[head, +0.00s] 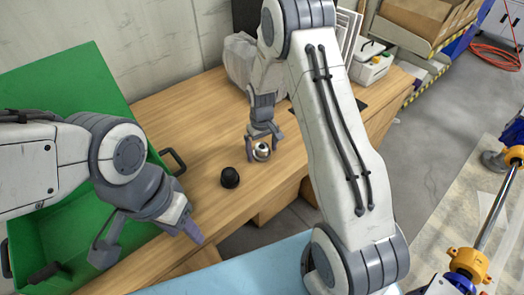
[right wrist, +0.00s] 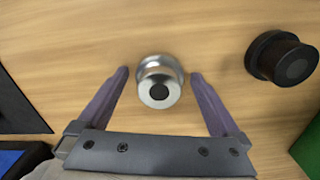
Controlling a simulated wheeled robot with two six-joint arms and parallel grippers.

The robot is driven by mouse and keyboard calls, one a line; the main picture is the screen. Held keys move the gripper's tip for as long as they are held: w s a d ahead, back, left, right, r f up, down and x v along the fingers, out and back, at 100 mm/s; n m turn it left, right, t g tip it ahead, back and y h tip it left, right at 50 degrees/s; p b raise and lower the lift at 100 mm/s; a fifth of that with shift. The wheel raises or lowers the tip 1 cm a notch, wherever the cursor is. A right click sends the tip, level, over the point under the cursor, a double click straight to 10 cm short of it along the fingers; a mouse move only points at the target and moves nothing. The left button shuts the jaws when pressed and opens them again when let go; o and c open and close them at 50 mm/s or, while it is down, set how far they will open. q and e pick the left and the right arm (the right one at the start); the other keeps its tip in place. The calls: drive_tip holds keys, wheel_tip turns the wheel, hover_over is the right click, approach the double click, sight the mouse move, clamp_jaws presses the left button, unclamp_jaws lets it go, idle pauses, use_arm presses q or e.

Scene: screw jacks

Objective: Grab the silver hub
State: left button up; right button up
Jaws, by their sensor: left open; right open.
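The silver hub (head: 262,150) stands on the wooden table, a small round metal piece with a dark centre hole. In the right wrist view the hub (right wrist: 160,82) sits between the tips of my right gripper (right wrist: 160,78), with a gap on each side. In the head view my right gripper (head: 262,138) is down at the hub, its fingers apart around it.
A black hub (head: 230,177) stands on the table (head: 192,110) to the left of the silver one; it also shows in the right wrist view (right wrist: 282,58). The green crate (head: 75,80) takes up the left side.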

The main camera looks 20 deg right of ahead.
clamp_jaws()
drive_tip(key=shift+w+r, duration=0.1)
drive_tip(key=shift+r, duration=0.1)
